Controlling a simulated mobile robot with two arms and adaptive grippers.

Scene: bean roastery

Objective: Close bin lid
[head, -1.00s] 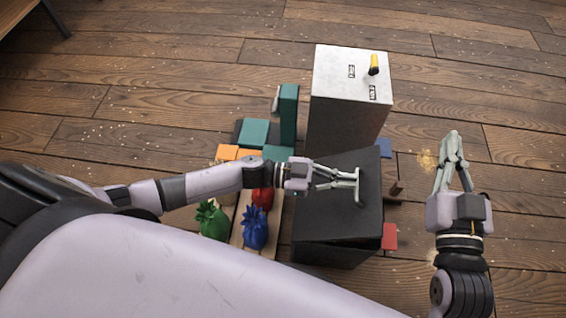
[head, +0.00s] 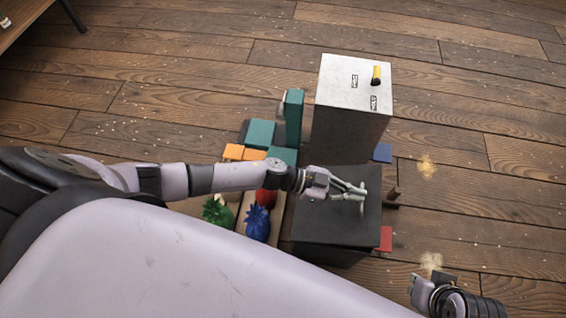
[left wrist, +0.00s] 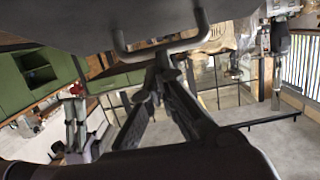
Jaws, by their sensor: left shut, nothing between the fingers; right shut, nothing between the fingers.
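The dark bin (head: 312,247) stands in the middle of the head view, with its flat dark lid (head: 325,232) lying over the top, looking level. I cannot tell whether a thin gap remains at the rim. A pale bar handle (head: 362,203) sits on the lid. My left gripper (head: 357,191) is shut and empty, its fingertips at the handle; I cannot tell whether they touch. In the left wrist view the fingertips (left wrist: 162,62) are close to the U-shaped handle (left wrist: 160,48). My right gripper (head: 422,288) is low at the right, clear of the bin, its fingers hardly visible.
A tall white-topped box (head: 352,85) with a yellow-and-black item stands directly behind the bin. Teal and orange blocks (head: 244,152), a green pot-like item (head: 217,212) and a blue one (head: 257,222) crowd the left side. Wooden floor (head: 480,130) is open at right.

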